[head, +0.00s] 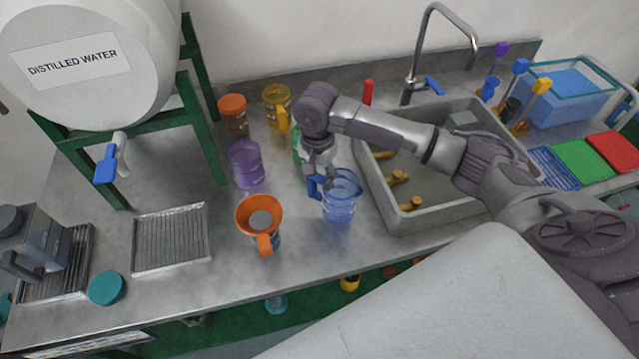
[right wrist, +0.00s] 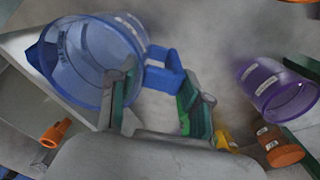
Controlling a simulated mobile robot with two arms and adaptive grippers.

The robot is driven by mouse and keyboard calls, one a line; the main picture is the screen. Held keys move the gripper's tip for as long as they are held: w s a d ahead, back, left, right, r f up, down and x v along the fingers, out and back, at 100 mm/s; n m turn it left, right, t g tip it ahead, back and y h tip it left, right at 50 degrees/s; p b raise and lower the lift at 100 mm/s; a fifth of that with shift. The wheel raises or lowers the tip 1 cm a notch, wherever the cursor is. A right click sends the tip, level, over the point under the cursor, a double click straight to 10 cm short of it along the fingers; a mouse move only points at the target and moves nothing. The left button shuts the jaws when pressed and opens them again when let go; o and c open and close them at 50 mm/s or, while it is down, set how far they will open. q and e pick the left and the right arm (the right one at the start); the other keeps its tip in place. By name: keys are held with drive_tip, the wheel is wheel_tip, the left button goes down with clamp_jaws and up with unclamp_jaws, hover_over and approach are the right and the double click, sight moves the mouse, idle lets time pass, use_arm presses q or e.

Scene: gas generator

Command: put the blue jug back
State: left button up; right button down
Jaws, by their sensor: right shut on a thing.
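The blue jug (head: 340,200) is clear blue plastic and stands upright, left of the sink in the head view. My right gripper (head: 319,182) is at its left side, shut on the handle. In the right wrist view the jug (right wrist: 92,60) is at upper left, its handle (right wrist: 165,72) between the fingertips of the right gripper (right wrist: 155,95). I cannot tell whether the jug's base touches the counter. My left gripper is not in view.
The sink (head: 378,212) is just right of the jug. The orange jug (head: 262,222), purple jug (head: 245,165), yellow jug (head: 277,100) and a partly hidden green jug (head: 298,143) stand to its left and behind. Bare counter (head: 310,240) shows in front.

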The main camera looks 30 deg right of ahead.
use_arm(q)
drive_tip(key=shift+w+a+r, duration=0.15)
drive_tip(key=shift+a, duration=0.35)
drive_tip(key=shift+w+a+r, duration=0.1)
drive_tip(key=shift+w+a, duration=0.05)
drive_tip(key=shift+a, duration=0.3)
use_arm(e)
drive_tip(key=shift+a+f, duration=0.1)
drive_tip(key=shift+f, duration=1.75)
drive_tip(key=c, duration=0.9)
unclamp_jaws()
drive_tip(key=shift+f+p, duration=0.1)
drive_tip(key=shift+p, duration=0.2)
drive_tip(key=shift+c, duration=0.2)
drive_tip(key=o, duration=0.4)
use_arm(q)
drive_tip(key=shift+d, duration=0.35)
use_arm(e)
drive_tip(key=shift+o, duration=0.2)
